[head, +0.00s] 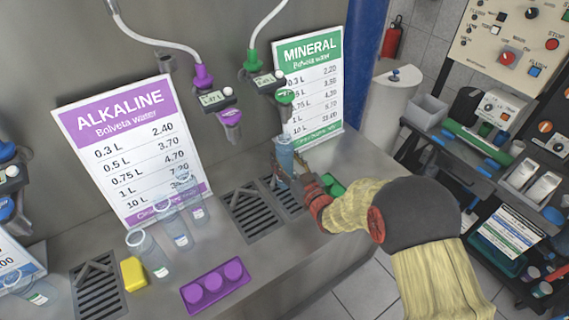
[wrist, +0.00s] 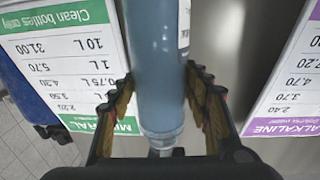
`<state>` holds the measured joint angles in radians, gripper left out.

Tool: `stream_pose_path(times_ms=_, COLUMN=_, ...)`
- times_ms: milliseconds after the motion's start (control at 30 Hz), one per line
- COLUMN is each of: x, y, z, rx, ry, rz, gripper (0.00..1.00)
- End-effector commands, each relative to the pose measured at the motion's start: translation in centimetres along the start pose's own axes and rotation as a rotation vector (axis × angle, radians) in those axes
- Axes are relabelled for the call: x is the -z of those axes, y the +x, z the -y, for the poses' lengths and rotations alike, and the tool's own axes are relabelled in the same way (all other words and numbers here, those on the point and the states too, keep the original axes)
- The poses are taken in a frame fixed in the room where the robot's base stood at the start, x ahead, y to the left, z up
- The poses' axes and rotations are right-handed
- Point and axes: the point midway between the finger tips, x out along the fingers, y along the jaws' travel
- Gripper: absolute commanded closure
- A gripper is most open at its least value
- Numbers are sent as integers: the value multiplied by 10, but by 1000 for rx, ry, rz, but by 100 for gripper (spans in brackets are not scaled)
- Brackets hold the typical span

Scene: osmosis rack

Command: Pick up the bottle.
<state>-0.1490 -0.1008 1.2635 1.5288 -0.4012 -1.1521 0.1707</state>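The bottle (head: 284,156) is pale blue and see-through. It stands upright under the green mineral tap, above a dark drain grate. My gripper (head: 287,172) is at the bottle, with one finger on each side of it. In the wrist view the bottle (wrist: 158,70) fills the middle, upside down in the picture, its narrow end at the bottom. The fingers of my gripper (wrist: 160,85) flank it with their tips at its edges. I cannot tell whether they press on it. The bottle's other end is out of the wrist view.
Several clear bottles (head: 152,254) stand at the left near the purple alkaline sign (head: 132,148). A yellow block (head: 133,274) and a purple tray (head: 217,284) lie on the counter. The green mineral sign (head: 312,85) is close behind the bottle, and the taps hang above.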

Motion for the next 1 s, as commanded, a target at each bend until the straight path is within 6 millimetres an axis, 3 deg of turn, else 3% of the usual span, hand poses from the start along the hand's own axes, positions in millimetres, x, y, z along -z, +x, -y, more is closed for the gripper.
stream_pose_path(times_ms=800, x=2, y=1, z=0, rx=0, ry=-1, rz=-4, gripper=100)
stream_pose_path(times_ms=1000, x=2, y=1, z=0, rx=0, ry=-1, rz=-4, gripper=100)
